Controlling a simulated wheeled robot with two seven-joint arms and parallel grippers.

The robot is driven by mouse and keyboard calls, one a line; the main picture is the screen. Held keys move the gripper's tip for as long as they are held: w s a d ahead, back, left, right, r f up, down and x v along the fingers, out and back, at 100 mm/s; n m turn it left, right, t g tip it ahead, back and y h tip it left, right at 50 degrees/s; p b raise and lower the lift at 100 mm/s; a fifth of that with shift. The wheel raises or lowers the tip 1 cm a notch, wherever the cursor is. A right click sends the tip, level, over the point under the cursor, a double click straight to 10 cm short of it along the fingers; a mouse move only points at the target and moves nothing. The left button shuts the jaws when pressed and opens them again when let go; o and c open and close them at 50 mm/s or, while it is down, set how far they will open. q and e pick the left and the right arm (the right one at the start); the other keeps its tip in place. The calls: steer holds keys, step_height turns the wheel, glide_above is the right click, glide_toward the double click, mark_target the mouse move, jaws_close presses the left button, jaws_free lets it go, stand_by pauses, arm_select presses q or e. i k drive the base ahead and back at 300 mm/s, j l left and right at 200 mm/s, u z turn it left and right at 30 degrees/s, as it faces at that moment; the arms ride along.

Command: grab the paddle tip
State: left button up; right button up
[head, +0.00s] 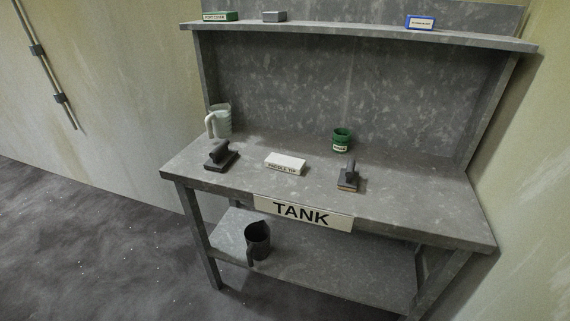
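The paddle tip (286,163) is a small white block with a dark-lettered label reading "PADDLE TIP" on its front face. It lies on the grey bench top (225,180), near the middle, in the head view. Nothing touches it. Neither of my grippers shows in this view.
A dark handled tool (221,156) stands left of the block, another (348,178) to its right. A pale pitcher (220,122) and green cup (342,139) stand behind. A "TANK" sign (303,213) hangs on the front edge. A dark pitcher (257,240) stands on the lower shelf. Small boxes line the upper shelf (345,29).

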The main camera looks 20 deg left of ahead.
mark_target(294, 166)
steer(key=i+j, duration=0.15)
steer(key=j, duration=0.15)
steer(key=i+j+z, duration=0.15)
steer(key=j, duration=0.15)
steer(key=i+j, duration=0.15)
steer(key=j, duration=0.2)
steer(key=i+j+z, duration=0.1)
steer(key=j, duration=0.2)
steer(key=i+j, duration=0.15)
steer(key=j, duration=0.2)
steer(key=z, duration=0.05)
